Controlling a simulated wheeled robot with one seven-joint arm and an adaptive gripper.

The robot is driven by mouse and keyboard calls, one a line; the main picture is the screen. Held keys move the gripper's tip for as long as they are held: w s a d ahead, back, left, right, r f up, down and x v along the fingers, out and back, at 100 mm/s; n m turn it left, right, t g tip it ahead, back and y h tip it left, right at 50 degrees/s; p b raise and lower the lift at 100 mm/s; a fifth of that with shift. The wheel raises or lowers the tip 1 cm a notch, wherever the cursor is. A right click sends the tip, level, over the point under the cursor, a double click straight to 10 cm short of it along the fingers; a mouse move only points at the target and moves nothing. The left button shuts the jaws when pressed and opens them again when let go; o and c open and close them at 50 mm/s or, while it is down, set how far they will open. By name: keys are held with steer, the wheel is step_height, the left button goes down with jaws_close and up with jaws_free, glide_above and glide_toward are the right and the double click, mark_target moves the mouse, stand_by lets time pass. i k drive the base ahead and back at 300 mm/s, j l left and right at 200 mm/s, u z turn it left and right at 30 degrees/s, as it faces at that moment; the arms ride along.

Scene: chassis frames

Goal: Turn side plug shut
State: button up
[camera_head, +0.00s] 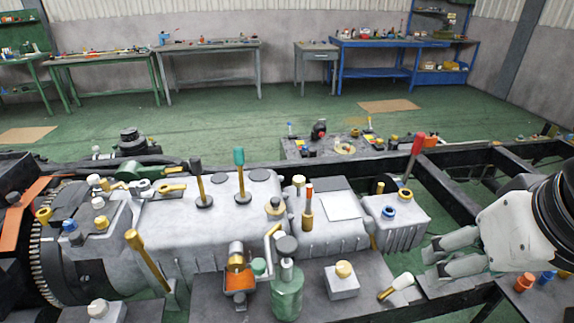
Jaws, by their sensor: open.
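My gripper (436,259) is at the right, pointing left. Its two pale fingers are apart with nothing visible between them. I cannot tell for certain which part is the side plug. A brass piece with a white end (396,287) lies tilted just left of and below the fingers, apart from them. A pale block with a yellow round cap (344,270) stands further left. A blue ring-shaped cap (389,212) and a yellow cap (405,195) sit on the grey end housing (400,228), above and left of my gripper.
A grey gearbox casing (200,225) with upright levers fills the middle. A red-handled lever (414,152) rises behind the end housing. A green bottle (287,292) stands in front. Dark chassis rails (463,202) run behind my gripper. Orange and blue caps (535,279) are below it.

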mark_target(236, 264)
steer(key=k+j, duration=0.2)
steer(key=j, duration=0.25)
steer(key=k+j, duration=0.2)
steer(key=j, duration=0.2)
steer(key=k+j+z, duration=0.1)
steer(key=k+j, duration=0.15)
steer(key=j, duration=0.2)
steer(key=k+j, duration=0.2)
steer(key=j, duration=0.2)
steer(key=k+j, duration=0.2)
steer(key=j, duration=0.2)
steer(key=j+z, duration=0.05)
